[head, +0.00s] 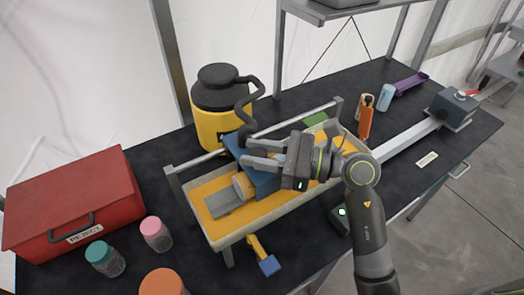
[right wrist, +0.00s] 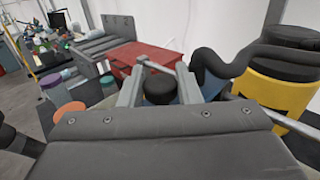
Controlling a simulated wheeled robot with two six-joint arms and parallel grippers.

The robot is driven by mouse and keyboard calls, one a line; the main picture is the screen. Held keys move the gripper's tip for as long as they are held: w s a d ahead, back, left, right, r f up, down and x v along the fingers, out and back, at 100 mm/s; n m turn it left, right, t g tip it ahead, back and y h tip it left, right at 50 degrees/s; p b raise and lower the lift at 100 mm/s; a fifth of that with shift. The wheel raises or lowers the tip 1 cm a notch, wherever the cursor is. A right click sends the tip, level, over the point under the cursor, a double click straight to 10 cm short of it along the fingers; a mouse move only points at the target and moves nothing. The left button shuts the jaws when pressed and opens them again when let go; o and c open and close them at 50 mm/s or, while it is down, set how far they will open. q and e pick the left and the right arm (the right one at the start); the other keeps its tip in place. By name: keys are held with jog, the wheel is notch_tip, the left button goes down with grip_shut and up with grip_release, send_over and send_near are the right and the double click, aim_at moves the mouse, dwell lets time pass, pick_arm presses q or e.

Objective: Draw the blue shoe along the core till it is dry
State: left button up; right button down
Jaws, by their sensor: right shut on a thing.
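The blue shoe (head: 262,181) is a blue block over the yellow-lined tray in the head view, partly hidden by my right gripper (head: 246,152). The right gripper is shut on the shoe, its fingers reaching in from the right. In the right wrist view a dark round knob (right wrist: 159,90) shows between the fingers of the right gripper (right wrist: 160,66). A tan rounded piece (head: 243,187), which looks like the core's end, lies in the tray left of the shoe. The shoe and gripper hide much of the core; contact between shoe and core cannot be told. My left gripper is not seen.
The pale-rimmed tray (head: 216,243) sits in a metal frame with side rails. A yellow jug (head: 209,126) with a black lid stands close behind. A red box (head: 75,205) and several jars are at left. An orange tool (head: 365,119) stands behind right.

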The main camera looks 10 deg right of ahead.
jog(key=shift+w+d, duration=0.15)
jog(key=shift+d, duration=0.2)
jog(key=c, duration=1.5)
grip_release()
jog(key=shift+w+d, duration=0.1)
jog(key=shift+d, duration=0.15)
jog(key=o, duration=0.3)
jog(key=shift+o, duration=0.5)
jog(key=shift+a, duration=0.25)
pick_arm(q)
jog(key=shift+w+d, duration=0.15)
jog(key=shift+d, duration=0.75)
pick_arm(e)
jog(key=shift+d, duration=0.25)
